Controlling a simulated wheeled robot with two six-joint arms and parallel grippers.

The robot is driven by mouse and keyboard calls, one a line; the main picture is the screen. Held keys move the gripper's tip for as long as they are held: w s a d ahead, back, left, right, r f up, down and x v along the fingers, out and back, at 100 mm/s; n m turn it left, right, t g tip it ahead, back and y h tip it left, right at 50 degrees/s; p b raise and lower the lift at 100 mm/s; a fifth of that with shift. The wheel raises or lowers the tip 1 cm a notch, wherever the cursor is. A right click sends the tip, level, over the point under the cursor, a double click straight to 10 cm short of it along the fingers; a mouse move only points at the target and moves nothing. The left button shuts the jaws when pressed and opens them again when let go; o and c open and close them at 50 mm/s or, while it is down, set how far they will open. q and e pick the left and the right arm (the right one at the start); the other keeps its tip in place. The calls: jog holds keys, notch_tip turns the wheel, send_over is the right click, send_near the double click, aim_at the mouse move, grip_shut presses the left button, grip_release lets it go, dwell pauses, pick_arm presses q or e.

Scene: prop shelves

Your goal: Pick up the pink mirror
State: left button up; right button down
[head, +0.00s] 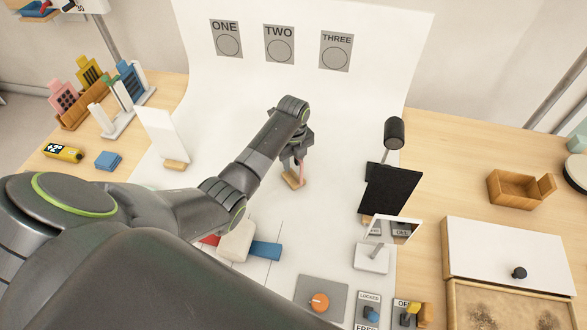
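A thin pink upright piece (301,172), seen nearly edge-on, stands on a small wooden base (292,180) on the white sheet; it looks like the pink mirror. My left gripper (299,158) is directly above it, pointing down, with its fingers at the top of the pink piece. The gripper and wrist hide the upper part of the piece. The fingers are too small and dark to tell whether they are closed on it. My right gripper is not in view.
A white panel (162,133) on a wooden foot stands to the left. A black panel (390,190) stands to the right, with a dark lamp-like head (394,133) behind it. A tilted mirror (391,229) is in front of it. White sheet is clear behind the gripper.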

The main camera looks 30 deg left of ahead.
pick_arm(q)
jog(key=shift+f, duration=0.25)
jog(key=shift+f, duration=0.25)
dwell(0.4)
jog(key=shift+c, duration=0.2)
grip_shut()
